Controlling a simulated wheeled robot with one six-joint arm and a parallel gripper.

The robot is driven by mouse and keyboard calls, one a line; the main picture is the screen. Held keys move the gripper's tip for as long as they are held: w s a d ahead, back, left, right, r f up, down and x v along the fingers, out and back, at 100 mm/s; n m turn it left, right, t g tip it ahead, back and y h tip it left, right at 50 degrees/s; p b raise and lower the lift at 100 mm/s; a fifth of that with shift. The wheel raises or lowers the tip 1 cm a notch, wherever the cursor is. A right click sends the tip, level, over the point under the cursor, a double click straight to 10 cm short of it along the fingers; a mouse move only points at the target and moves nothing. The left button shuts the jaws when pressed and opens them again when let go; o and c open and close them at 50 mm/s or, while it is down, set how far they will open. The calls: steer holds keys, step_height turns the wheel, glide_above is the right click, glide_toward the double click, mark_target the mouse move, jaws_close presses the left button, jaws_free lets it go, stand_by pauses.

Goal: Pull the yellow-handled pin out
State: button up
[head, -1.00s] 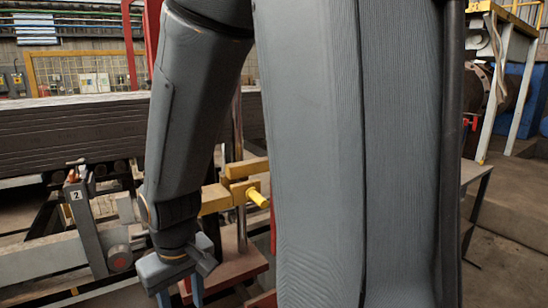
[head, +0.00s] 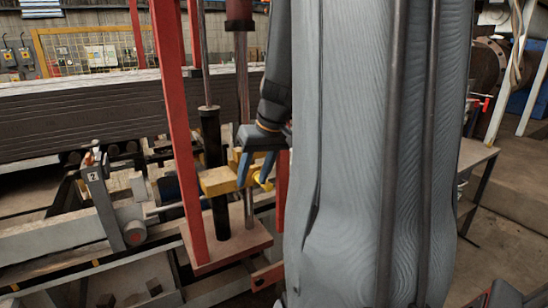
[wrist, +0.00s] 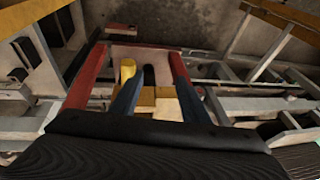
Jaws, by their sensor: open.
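The yellow-handled pin (head: 266,182) sticks out of the right side of a yellow block (head: 217,181) on the red press frame. Its handle also shows in the wrist view (wrist: 128,69), beside the left finger and partly covered by it. My gripper (head: 256,174) is open, its two blue fingers pointing down over the yellow block and handle. In the wrist view, my gripper (wrist: 157,66) has a clear gap between its fingers, with the yellow block (wrist: 150,98) behind. The handle is not seen squarely between the fingers; contact cannot be told.
A red post (head: 178,130) stands left of the block, and a black cylinder (head: 213,165) rises beside it from the red base plate (head: 232,246). A grey bracket marked 2 (head: 97,190) stands at left. A grey table (head: 473,155) is at right.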

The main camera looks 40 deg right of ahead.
steer(key=t, duration=0.1)
glide_toward(255, 174)
steer(key=s+f, duration=0.2)
steer(key=s, duration=0.1)
steer(key=shift+p+x, duration=0.85)
steer(key=shift+x, duration=2.85)
steer(key=shift+w+d, duration=0.1)
steer(key=shift+w, duration=0.1)
steer(key=shift+c, duration=0.3)
jaws_close()
